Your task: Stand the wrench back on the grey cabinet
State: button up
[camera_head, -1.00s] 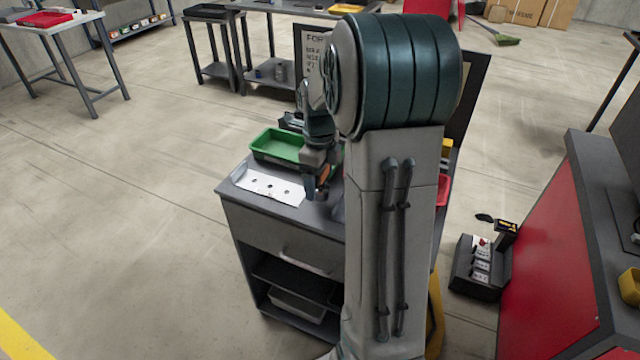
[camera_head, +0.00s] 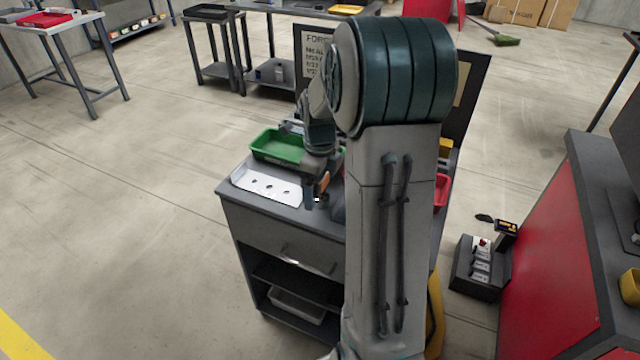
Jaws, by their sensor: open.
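The grey cabinet (camera_head: 278,240) stands in the middle, with a drawer and open shelves below its dark top. My gripper (camera_head: 317,198) hangs low over the cabinet top, just right of a white plate with several dark holes (camera_head: 266,186). Its fingers point down and look apart. A small pale spot shows between or beside the fingertips; I cannot tell what it is. I cannot make out the wrench in this view; my arm hides the right part of the cabinet top.
A green tray (camera_head: 277,147) lies at the back of the cabinet top. A red bin (camera_head: 441,190) shows partly behind my arm. A dark board with writing (camera_head: 314,50) stands behind the cabinet. A black device (camera_head: 482,267) sits on the floor at right. The floor at left is clear.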

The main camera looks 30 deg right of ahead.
notch_tip(320, 180, up, 11)
jog(key=shift+p, duration=0.45)
jog(key=shift+r, duration=0.25)
jog(key=shift+s+a+r+n, duration=0.1)
jog(key=shift+a+r+n, duration=0.1)
jog(key=shift+n, duration=0.1)
jog(key=s+a+f+n+t, duration=0.1)
jog(key=s+a+n, duration=0.5)
jog(key=n, duration=0.8)
jog(key=s+a+f+n+t, duration=0.1)
jog(key=s+a+n, duration=0.6)
jog(key=s+n, duration=0.5)
jog(key=shift+s+a+f+n, duration=0.25)
jog(key=shift+s+f+n, duration=0.15)
jog(key=shift+n, duration=0.5)
jog(key=shift+w, duration=0.1)
